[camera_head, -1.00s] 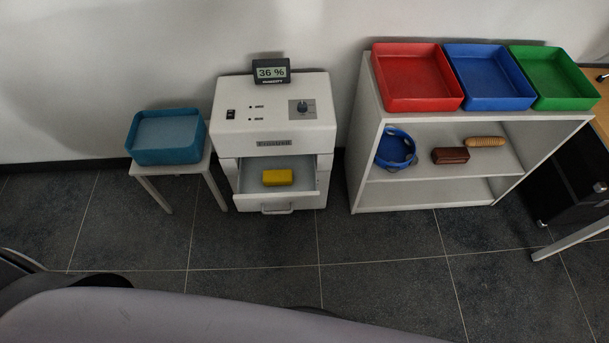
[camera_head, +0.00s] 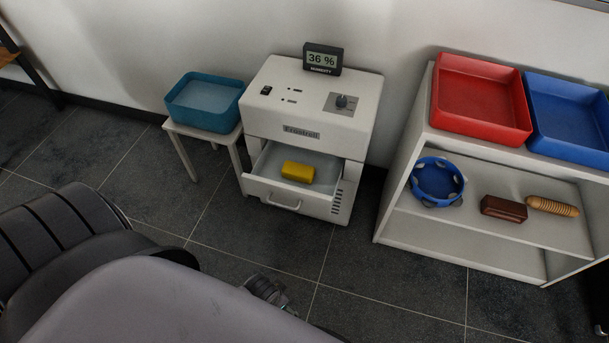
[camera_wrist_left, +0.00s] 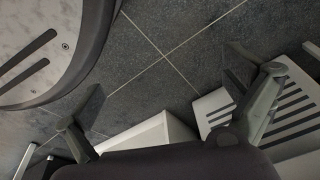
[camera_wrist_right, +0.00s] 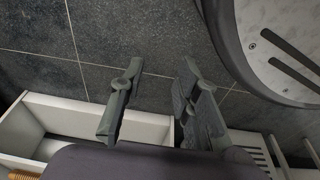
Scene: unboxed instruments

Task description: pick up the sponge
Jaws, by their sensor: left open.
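The yellow sponge (camera_head: 298,172) lies in the pulled-out drawer (camera_head: 268,188) of the white cabinet (camera_head: 312,105) in the head view. It does not show clearly in either wrist view. My left gripper (camera_wrist_left: 180,88) is open and empty in the left wrist view, its fingers wide apart above the floor. My right gripper (camera_wrist_right: 160,70) is open and empty in the right wrist view, its fingers closer together. Both grippers are apart from the sponge.
A teal tray (camera_head: 207,117) stands on a small table (camera_head: 180,150) left of the cabinet. A humidity display (camera_head: 322,60) tops the cabinet. A white shelf (camera_head: 450,228) at right holds red (camera_head: 500,135) and blue trays, a tambourine (camera_head: 437,203) and instruments. Tiled floor in front is clear.

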